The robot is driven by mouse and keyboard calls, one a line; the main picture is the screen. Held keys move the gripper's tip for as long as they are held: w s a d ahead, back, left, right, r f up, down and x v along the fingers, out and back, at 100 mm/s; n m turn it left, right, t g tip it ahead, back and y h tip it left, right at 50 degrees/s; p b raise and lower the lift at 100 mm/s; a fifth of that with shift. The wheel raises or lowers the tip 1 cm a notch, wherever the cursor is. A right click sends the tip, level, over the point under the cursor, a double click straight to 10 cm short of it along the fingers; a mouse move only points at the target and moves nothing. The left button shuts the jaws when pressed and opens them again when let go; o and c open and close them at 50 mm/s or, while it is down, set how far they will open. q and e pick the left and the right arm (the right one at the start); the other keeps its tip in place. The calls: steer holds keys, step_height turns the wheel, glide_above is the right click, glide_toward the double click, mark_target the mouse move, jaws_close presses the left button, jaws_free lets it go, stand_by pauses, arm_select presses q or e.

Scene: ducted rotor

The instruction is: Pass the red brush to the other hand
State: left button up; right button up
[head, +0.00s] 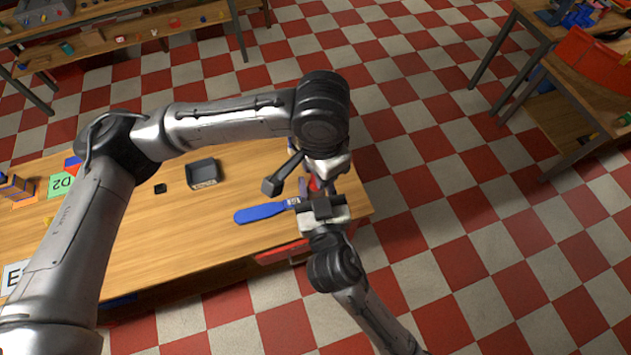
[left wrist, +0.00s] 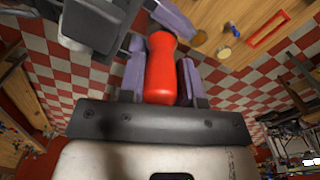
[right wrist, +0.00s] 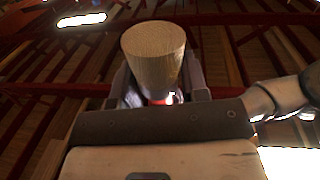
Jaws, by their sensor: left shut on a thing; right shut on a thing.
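The red brush (head: 314,184) is held above the right end of the wooden table, between both my grippers, and mostly hidden in the head view. In the left wrist view its red handle (left wrist: 161,70) lies between the purple fingers of my left gripper (left wrist: 162,62), which is shut on it. In the right wrist view a pale wooden cylindrical part (right wrist: 153,52) rises between the fingers of my right gripper (right wrist: 156,88), with a little red behind it. My right gripper (head: 323,207) is also shut on the brush. The bristles cannot be made out.
A blue flat paddle-shaped thing (head: 262,212) lies on the table (head: 180,235) just left of the grippers. A black tray (head: 203,173) stands behind it. A green card (head: 62,184) lies at the left. Checkered floor is open to the right.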

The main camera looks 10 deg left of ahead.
arm_select(q)
steer(key=o, duration=1)
steer(key=shift+d, duration=0.1)
step_height(320, 180, up, 12)
steer(key=shift+f, duration=0.2)
steer(key=w+a+f+n+t+h, duration=0.1)
steer(key=w+a+f+t+h, duration=0.15)
steer(key=a+f, duration=0.45)
steer(key=w+a+f+n+t+h, duration=0.1)
steer(key=w+a+f+t, duration=0.2)
steer(key=f, duration=0.8)
steer(key=shift+s+a+f+n+g+y, duration=0.3)
steer(key=shift+s+a+f+n+y, duration=0.5)
steer(key=shift+s+f, duration=3.15)
steer(key=shift+s+a+f+n+g+y, duration=0.5)
steer(key=shift+s+a+f, duration=1.1)
steer(key=shift+s, duration=4.1)
steer(key=shift+s+a+f+n+g+y, duration=0.15)
steer(key=shift+s+a+f+n+y, duration=0.45)
steer(key=shift+s+f, duration=3.6)
